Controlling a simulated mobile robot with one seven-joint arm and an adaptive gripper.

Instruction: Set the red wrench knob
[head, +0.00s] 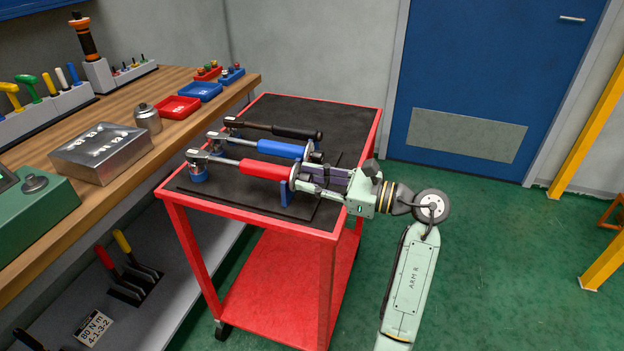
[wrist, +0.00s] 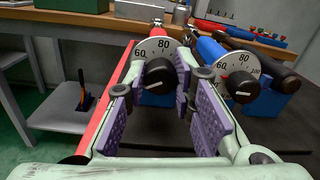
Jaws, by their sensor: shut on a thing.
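The red torque wrench (head: 262,169) lies on the cart's dark mat, its handle end toward my arm. In the wrist view its round black knob (wrist: 159,72) sits in front of a pale dial (wrist: 155,48) marked 60 and 80. My gripper (head: 308,173) is at this handle end, with purple-padded fingers on both sides of the knob in the wrist view (wrist: 160,85), shut on it. A faint pale mark shows low on the knob; the exact setting cannot be read.
Beside it lie a blue wrench (head: 280,148), with its own dial and black knob (wrist: 242,86), and a black wrench (head: 297,132). The red cart (head: 258,218) stands next to the wooden workbench (head: 122,160). Green floor (head: 500,230) is free at right.

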